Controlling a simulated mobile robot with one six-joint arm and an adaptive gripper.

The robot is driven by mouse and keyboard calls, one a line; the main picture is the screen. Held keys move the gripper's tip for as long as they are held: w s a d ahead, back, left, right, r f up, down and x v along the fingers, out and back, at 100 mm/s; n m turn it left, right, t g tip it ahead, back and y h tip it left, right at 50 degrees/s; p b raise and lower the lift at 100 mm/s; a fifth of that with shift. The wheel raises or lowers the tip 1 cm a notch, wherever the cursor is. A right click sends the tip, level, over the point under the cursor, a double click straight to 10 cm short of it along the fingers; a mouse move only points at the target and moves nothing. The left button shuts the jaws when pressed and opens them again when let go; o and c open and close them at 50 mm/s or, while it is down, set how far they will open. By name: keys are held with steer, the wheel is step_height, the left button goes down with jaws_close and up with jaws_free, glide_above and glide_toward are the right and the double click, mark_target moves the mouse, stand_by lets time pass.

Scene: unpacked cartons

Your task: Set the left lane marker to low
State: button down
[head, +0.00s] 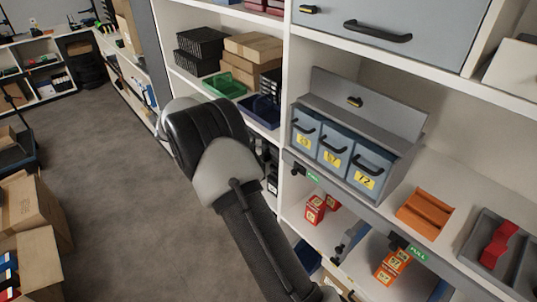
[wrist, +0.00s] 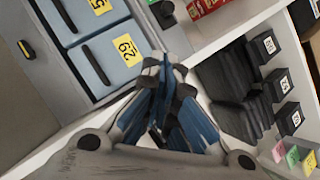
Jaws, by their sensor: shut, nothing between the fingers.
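The left lane marker is on the grey shelf edge in the head view, with a dark knob at the left and a green "FULL" label (head: 313,177). A second marker with a green "FULL" label (head: 418,253) is farther right on the same edge. In the wrist view my gripper (wrist: 166,72) is shut and empty, its tips close to the shelf edge in the picture. A dark knob (wrist: 163,12) beyond the tips may be the left marker; I cannot tell for sure. My gripper is hidden behind my arm in the head view.
Blue numbered drawers (head: 334,147) stand above the edge. Red boxes (head: 316,209) and orange boxes (head: 392,265) stand on the shelf below. An orange tray (head: 425,212) is to the right. Black numbered bins (wrist: 290,119) show in the wrist view. The floor at left is open.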

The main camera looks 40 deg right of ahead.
glide_toward(296, 164)
steer(key=w+d, duration=0.2)
steer(key=d, duration=0.1)
steer(key=s+f, duration=0.1)
steer(key=s+d+f, duration=0.1)
steer(key=shift+s+b, duration=0.3)
steer(key=shift+s+d+f, duration=0.1)
steer(key=shift+s+f, duration=0.2)
steer(key=shift+f, duration=0.05)
